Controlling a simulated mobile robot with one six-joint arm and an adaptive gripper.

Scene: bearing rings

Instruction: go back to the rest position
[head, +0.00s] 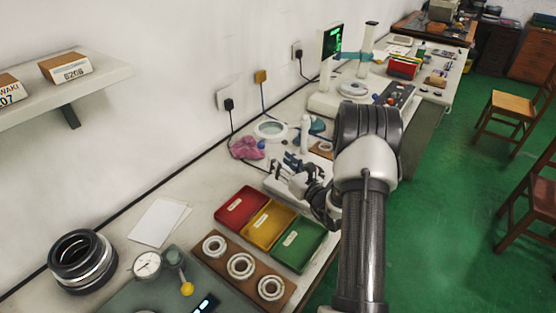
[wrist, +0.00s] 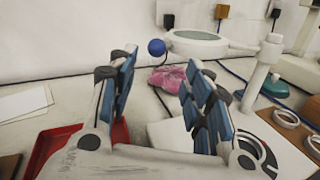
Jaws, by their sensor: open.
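My gripper (head: 297,172) is at the end of my arm, above the bench just beyond the coloured trays in the head view. In the wrist view my gripper (wrist: 158,90) has its two blue-padded fingers spread apart with nothing between them. Several bearing rings lie on a brown board: one ring (head: 214,246), a middle ring (head: 240,266) and a front ring (head: 271,287). Rings on a brown board also show at the right of the wrist view (wrist: 286,117).
A red tray (head: 241,208), yellow tray (head: 268,225) and green tray (head: 299,245) stand side by side near my gripper. A dial gauge (head: 147,265) stands front left. A shelf (head: 60,90) juts from the wall.

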